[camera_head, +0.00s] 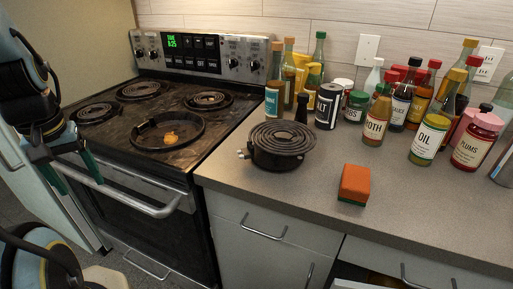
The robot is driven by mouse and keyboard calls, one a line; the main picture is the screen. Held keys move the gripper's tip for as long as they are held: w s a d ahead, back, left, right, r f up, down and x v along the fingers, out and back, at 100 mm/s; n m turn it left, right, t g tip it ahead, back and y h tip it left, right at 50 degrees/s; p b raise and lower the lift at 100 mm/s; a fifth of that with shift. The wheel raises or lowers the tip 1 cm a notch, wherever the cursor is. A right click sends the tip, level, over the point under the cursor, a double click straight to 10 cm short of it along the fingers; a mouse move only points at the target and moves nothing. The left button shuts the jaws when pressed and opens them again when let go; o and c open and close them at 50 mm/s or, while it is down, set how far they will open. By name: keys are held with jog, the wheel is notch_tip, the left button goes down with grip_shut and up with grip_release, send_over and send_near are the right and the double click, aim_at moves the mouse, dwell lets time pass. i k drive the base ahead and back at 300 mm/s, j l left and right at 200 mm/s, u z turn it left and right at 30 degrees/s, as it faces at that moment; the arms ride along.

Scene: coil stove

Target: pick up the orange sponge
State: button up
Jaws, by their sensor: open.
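The orange sponge (354,183) lies on the grey countertop, right of the stove and near the counter's front edge. It is a small block with a dark green underside. My gripper (80,184) is at the left of the view, in front of the stove and beside the oven door handle. Its fingers point down and are spread apart, with nothing seen between them. It is well to the left of the sponge and apart from it.
A black coil burner (283,145) sits on the counter left of the sponge. Several bottles and jars, including an oil jar (430,139), stand behind and right. A black pan (169,132) is on the stove. The oven handle (150,206) juts out. Counter around the sponge is clear.

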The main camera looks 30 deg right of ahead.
aim_at(355, 184)
jog(key=j+z, duration=0.1)
jog(key=z, duration=0.25)
jog(key=j+z, duration=0.1)
jog(key=z, duration=0.25)
jog(key=j+z, duration=0.1)
jog(key=z, duration=0.25)
jog(key=k, duration=0.05)
